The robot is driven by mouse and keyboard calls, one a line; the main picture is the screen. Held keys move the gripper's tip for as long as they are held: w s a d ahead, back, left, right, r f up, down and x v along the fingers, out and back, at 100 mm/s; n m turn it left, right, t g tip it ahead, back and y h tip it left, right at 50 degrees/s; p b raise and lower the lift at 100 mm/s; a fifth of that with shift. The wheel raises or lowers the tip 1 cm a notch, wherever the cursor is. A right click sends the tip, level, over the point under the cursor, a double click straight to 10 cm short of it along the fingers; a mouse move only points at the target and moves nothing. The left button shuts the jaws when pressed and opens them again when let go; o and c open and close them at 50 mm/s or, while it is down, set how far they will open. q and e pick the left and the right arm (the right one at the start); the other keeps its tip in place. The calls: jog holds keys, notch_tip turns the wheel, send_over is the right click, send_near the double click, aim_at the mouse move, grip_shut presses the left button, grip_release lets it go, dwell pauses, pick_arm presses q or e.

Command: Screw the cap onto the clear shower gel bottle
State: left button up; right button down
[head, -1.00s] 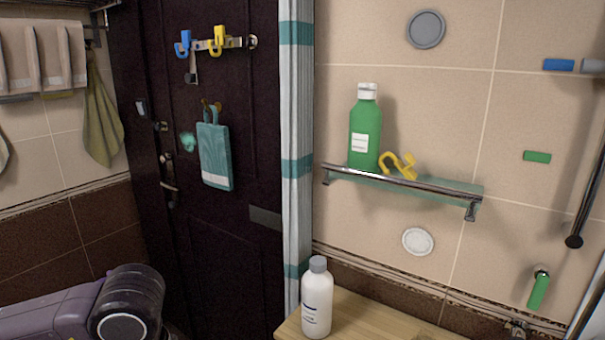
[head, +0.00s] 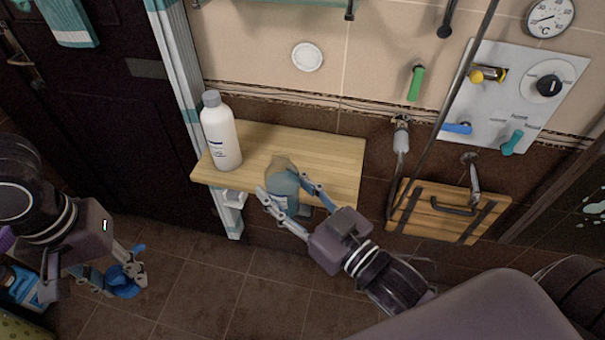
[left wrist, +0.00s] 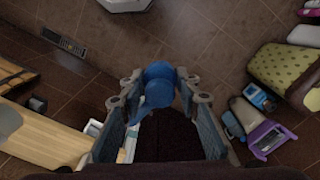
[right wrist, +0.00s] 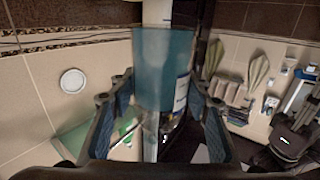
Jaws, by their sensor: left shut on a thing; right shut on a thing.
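A blue cap (head: 123,284) is held in my left gripper (head: 131,268), low at the left over the floor. In the left wrist view the cap (left wrist: 158,86) sits between both fingers. The clear bottle (head: 285,186), with bluish contents, is between the fingers of my right gripper (head: 282,190), in front of the wooden bench's front edge. In the right wrist view the see-through bottle (right wrist: 163,60) shows a pale label at its right side. Its mouth is not clear. The cap and bottle are well apart.
A white bottle with a grey cap (head: 221,132) stands on the wooden bench (head: 327,150), left of the clear bottle. A folded wooden seat (head: 437,222) and a control panel (head: 515,95) are on the right. The tiled floor (head: 215,285) between my grippers looks clear.

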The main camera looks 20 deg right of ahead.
jog(key=a+n+g+y, duration=0.2)
jog(key=a+n+y, duration=0.1)
jog(key=a, duration=0.3)
jog(key=shift+s+a+f+n+g+y, duration=0.3)
jog(key=shift+s+f+g+y, duration=0.15)
jog(key=shift+y, duration=0.45)
jog(key=shift+d, duration=0.1)
pick_arm(q)
jog(key=w+d+r+n, duration=0.3)
jog(key=w+d+r, duration=0.4)
jog(key=d+r, duration=0.45)
jog(key=d+r+n, duration=0.1)
jog(key=d+r, duration=0.2)
jog(key=d, duration=0.3)
jog(key=s+d+r+n, duration=0.1)
jog(key=d+r, duration=0.3)
jog(key=d, duration=0.2)
jog(key=shift+d+n, duration=0.25)
jog(key=shift+n, duration=0.15)
pick_arm(e)
jog(key=shift+r, duration=0.1)
pick_arm(q)
jog(key=shift+f, duration=1.95)
